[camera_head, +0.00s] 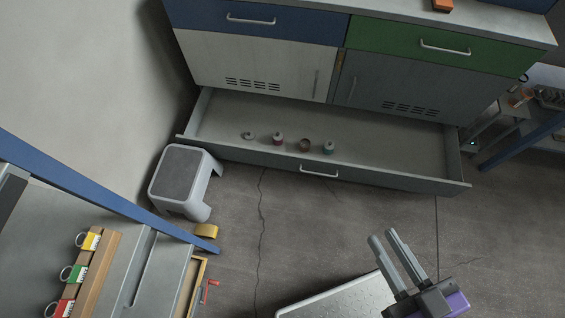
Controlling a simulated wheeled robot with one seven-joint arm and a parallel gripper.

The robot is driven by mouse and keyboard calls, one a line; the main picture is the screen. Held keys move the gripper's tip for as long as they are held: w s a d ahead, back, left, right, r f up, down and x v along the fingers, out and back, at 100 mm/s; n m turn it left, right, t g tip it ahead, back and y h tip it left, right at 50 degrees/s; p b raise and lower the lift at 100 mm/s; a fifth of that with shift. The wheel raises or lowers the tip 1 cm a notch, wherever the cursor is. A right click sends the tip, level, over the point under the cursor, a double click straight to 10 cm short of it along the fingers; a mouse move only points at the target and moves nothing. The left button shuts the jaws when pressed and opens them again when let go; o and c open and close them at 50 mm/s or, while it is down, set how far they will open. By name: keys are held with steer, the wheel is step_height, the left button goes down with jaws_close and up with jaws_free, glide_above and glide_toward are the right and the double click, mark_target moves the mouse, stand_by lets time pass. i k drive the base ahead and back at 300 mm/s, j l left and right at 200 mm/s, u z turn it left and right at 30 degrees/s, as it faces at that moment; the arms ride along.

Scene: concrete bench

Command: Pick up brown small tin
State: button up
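A small round brown tin (305,145) sits in the open bottom drawer (400,165) of the cabinet, in a loose row of small items near the drawer's front wall. A dark red item with a pale top (278,139) stands to its left, and a teal and red item with a pale top (328,148) stands to its right. My gripper (381,235) is at the lower right, well away from the drawer and nearer to me. Its two fingers are apart with nothing seen between them.
A small pale item (248,136) lies at the row's left end. A grey step stool (184,178) stands left of the drawer. A bench with coloured mugs (90,240) fills the lower left. A yellow roll (206,231) lies on the floor. The floor before the drawer is mostly clear.

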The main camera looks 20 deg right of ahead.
mark_target(305, 144)
steer(key=i+z, duration=0.35)
steer(key=i+j+z, duration=0.15)
steer(key=i+z, duration=0.25)
steer(key=i, duration=0.2)
steer(key=i+j+z, duration=0.35)
steer(key=i+l, duration=0.1)
